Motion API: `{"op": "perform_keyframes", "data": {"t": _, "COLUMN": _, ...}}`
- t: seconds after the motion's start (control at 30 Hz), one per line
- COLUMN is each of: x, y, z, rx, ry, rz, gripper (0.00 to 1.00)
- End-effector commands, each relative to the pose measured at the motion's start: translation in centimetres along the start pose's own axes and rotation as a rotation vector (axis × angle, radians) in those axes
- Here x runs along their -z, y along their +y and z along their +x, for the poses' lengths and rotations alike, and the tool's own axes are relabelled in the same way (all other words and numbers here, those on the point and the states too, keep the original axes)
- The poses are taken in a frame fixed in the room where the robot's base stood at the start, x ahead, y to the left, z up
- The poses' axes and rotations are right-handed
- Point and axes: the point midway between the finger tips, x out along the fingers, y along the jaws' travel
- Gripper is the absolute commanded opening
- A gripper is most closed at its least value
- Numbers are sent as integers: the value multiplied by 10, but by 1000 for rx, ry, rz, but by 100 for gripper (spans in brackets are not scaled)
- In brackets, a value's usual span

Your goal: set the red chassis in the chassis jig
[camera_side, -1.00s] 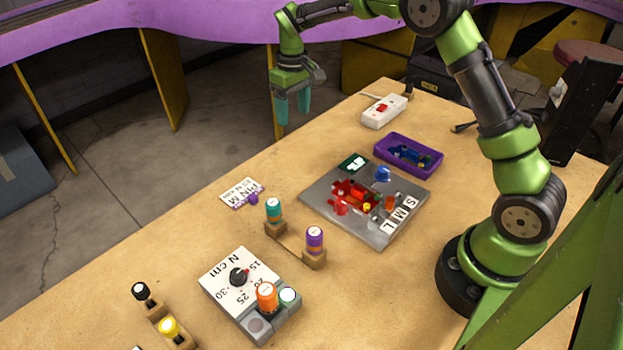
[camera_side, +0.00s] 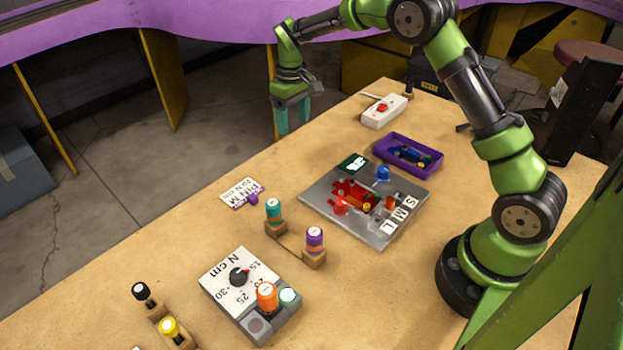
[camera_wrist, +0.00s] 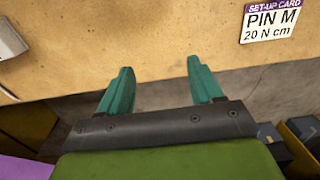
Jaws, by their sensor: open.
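The red chassis (camera_side: 348,190) sits on the grey metal plate (camera_side: 379,236) that looks like the chassis jig, toward the plate's left middle. Whether it is fully seated cannot be told at this size. My gripper (camera_side: 293,130) is open and empty, beyond the table's far left edge and well apart from the chassis. In the wrist view my gripper (camera_wrist: 164,76) shows two teal fingers spread, with only table edge and floor between them. The chassis is not in the wrist view.
A glowing red dome (camera_side: 341,208), a blue dome (camera_side: 382,173) and S, M, L labels (camera_side: 401,217) are on the plate. A purple tray (camera_side: 433,168) holds a blue chassis. A PIN M card (camera_wrist: 270,20) lies near the edge. Drivers stand in front.

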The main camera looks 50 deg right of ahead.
Motion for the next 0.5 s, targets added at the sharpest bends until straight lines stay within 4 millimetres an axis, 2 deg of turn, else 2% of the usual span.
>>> {"op": "perform_keyframes", "data": {"t": 0.03, "x": 1, "y": 0, "z": -12, "rx": 0, "ry": 6, "rz": 1, "gripper": 65}}
{"op": "perform_keyframes", "data": {"t": 0.2, "x": 1, "y": 0, "z": -45, "rx": 0, "ry": 4, "rz": 1, "gripper": 65}}
{"op": "perform_keyframes", "data": {"t": 0.33, "x": 1, "y": 0, "z": -65, "rx": -1, "ry": 4, "rz": 0, "gripper": 65}}
{"op": "perform_keyframes", "data": {"t": 0.5, "x": 1, "y": 0, "z": -81, "rx": 0, "ry": 2, "rz": 0, "gripper": 65}}
